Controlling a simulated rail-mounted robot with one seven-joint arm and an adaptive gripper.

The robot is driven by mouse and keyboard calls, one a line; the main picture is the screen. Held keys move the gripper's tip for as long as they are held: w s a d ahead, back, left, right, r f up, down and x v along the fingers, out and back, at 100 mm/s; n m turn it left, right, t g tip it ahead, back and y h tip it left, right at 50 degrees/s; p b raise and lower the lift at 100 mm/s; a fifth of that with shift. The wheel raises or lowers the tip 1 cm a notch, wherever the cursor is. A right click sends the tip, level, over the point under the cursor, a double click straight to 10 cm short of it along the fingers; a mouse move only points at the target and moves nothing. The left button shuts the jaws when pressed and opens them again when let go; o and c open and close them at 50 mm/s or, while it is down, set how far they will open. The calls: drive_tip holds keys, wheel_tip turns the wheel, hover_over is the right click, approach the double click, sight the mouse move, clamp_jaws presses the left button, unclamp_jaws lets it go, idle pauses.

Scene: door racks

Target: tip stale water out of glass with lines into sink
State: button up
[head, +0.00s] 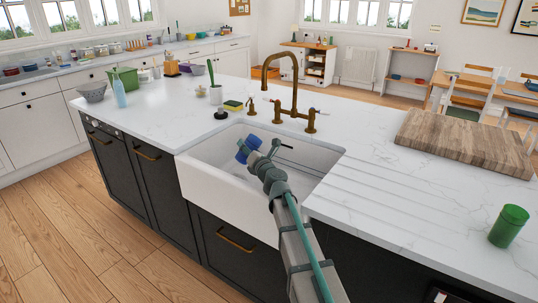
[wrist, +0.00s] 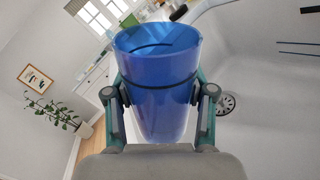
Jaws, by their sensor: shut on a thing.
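The blue glass with thin dark lines (wrist: 158,78) fills the middle of the wrist view. My gripper (wrist: 159,108) is shut on its sides, one finger on each side. In the head view my gripper (head: 258,156) holds the glass (head: 242,156) over the left part of the white sink (head: 215,188), partly hidden by the fingers. In the wrist view the glass looks tilted against the room. I cannot make out water in it. The sink's pale inside (wrist: 270,75) and round drain (wrist: 228,104) show at the right of the wrist view.
A brass faucet (head: 294,95) stands behind the sink. A wooden board (head: 465,140) and a green cup (head: 508,226) are on the right counter. The ribbed counter between is clear.

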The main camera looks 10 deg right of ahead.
sight(243, 155)
drive_tip(key=a+n, duration=0.1)
drive_tip(key=n, duration=0.2)
drive_tip(key=a+n+p, duration=0.1)
drive_tip(key=shift+s+a+f+g, duration=0.2)
drive_tip(key=shift+a+g, duration=0.1)
drive_tip(key=shift+a, duration=0.05)
drive_tip(key=shift+s+a+f+n, duration=0.1)
drive_tip(key=shift+a+f+n, duration=0.15)
drive_tip(key=shift+n, duration=0.55)
drive_tip(key=shift+a+r+n+p, duration=0.5)
drive_tip(key=shift+n+p, duration=0.35)
drive_tip(key=shift+n, duration=0.15)
